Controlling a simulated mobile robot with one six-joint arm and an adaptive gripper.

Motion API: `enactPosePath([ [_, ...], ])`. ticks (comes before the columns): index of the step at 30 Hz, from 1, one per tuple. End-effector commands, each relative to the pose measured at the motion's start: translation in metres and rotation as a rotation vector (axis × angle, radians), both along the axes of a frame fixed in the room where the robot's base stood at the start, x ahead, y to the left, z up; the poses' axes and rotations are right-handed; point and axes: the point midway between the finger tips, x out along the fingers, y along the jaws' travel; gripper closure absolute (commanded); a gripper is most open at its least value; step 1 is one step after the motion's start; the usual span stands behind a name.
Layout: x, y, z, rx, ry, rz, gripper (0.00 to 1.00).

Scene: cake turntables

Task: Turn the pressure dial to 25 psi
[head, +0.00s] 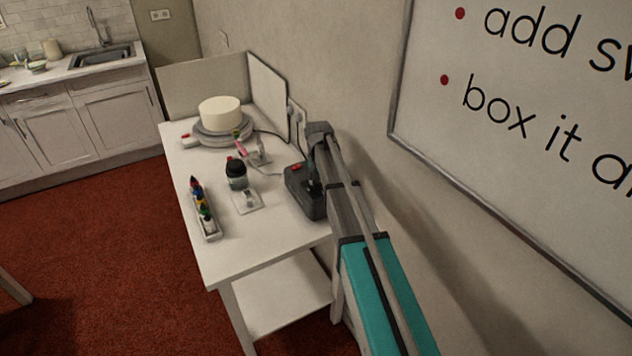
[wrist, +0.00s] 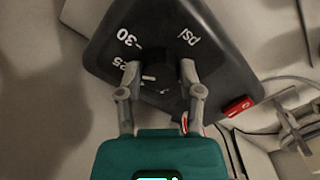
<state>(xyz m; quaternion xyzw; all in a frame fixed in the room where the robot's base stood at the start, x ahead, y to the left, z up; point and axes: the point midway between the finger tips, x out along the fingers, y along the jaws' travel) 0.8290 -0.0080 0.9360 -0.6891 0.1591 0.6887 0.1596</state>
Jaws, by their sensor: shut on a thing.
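The dark grey pressure unit (head: 300,199) stands at the right edge of the white table; it also fills the upper wrist view (wrist: 215,50). White markings "psi", "30" and "25" show on its face. My gripper (wrist: 160,72) is shut on the dark pressure dial (wrist: 161,83), one finger on each side. A short pale mark shows between the fingers, at the dial's left part, pointing roughly toward the 25 side. The left finger covers part of the scale near 25, so exact alignment cannot be told. In the head view my arm hides the dial.
A red switch (wrist: 238,107) sits on the unit's edge. The white table (head: 250,245) also holds a cake (head: 220,113) on a turntable (head: 208,137), a dark-capped jar (head: 237,174), a tray of small bottles (head: 210,229) and an airbrush on a stand. The wall is close on the right.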

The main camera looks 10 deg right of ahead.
Motion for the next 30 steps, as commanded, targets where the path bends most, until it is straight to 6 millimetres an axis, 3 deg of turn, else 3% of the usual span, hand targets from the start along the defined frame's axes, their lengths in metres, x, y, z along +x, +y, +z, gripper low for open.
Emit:
enactPosePath([
  [15,-0.001,-0.0018,-0.0002,-0.003,0.003,0.233,1.0],
  [25,-0.0011,-0.0021,-0.0002,-0.003,0.003,0.245,1.0],
  [26,-0.0011,-0.0021,-0.0003,-0.003,0.003,0.244,0.48],
  [30,-0.001,-0.002,-0.0002,-0.002,0.002,0.244,0.22],
])
